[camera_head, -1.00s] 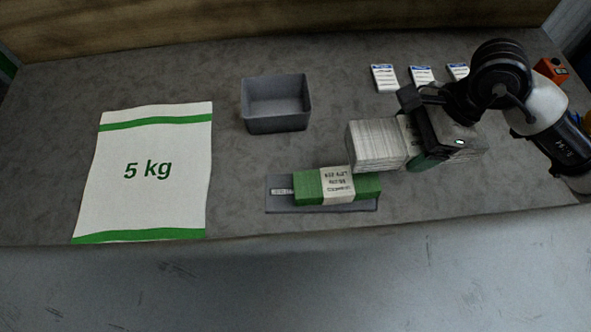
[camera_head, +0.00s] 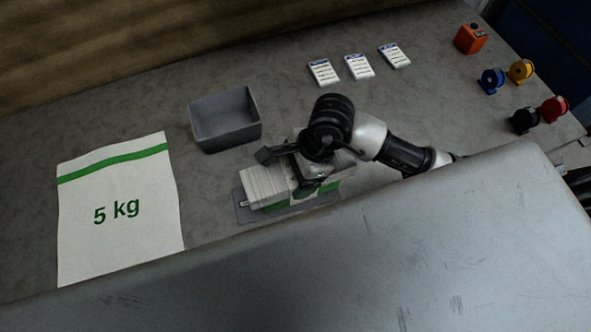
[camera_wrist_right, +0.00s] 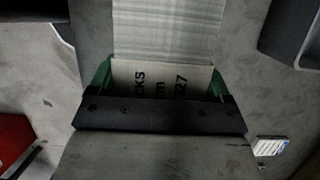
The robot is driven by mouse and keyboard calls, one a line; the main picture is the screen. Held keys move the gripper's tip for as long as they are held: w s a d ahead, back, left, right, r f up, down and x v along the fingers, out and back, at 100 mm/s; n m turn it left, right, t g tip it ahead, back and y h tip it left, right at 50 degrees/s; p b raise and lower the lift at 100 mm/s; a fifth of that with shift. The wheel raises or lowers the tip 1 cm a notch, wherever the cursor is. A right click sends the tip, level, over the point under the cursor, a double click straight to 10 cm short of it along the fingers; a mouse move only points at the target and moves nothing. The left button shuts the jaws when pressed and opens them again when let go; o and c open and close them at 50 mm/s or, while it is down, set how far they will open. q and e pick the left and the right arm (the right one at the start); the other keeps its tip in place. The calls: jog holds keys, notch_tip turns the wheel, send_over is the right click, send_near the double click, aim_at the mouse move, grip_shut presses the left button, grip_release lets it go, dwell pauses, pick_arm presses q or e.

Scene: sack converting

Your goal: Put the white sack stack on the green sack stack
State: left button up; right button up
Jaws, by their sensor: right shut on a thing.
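My right gripper (camera_head: 305,182) is shut around the white sack stack (camera_head: 264,186), across its middle. In the right wrist view the stack (camera_wrist_right: 168,30) runs between the fingers, with a printed paper band at the grip. The green sack stack (camera_head: 330,188) lies under the white stack on a flat grey plate (camera_head: 241,214); only bits of its green edge show. The white stack hides most of it. I cannot tell whether the two stacks touch. My left gripper is not in view.
A grey open bin (camera_head: 226,139) stands just behind the stacks. A flat 5 kg sack (camera_head: 117,215) lies at the left. Several white label packs, an orange box (camera_head: 470,39) and coloured spools (camera_head: 520,71) are at the back and right. The table's front edge is close.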

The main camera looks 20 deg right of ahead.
jog(key=shift+f, duration=0.55)
jog(key=shift+f, duration=0.1)
jog(key=shift+f, duration=0.15)
jog(key=o, duration=1.1)
jog(key=b+v, duration=0.1)
jog(key=v, duration=1.1)
jog(key=shift+r, duration=0.25)
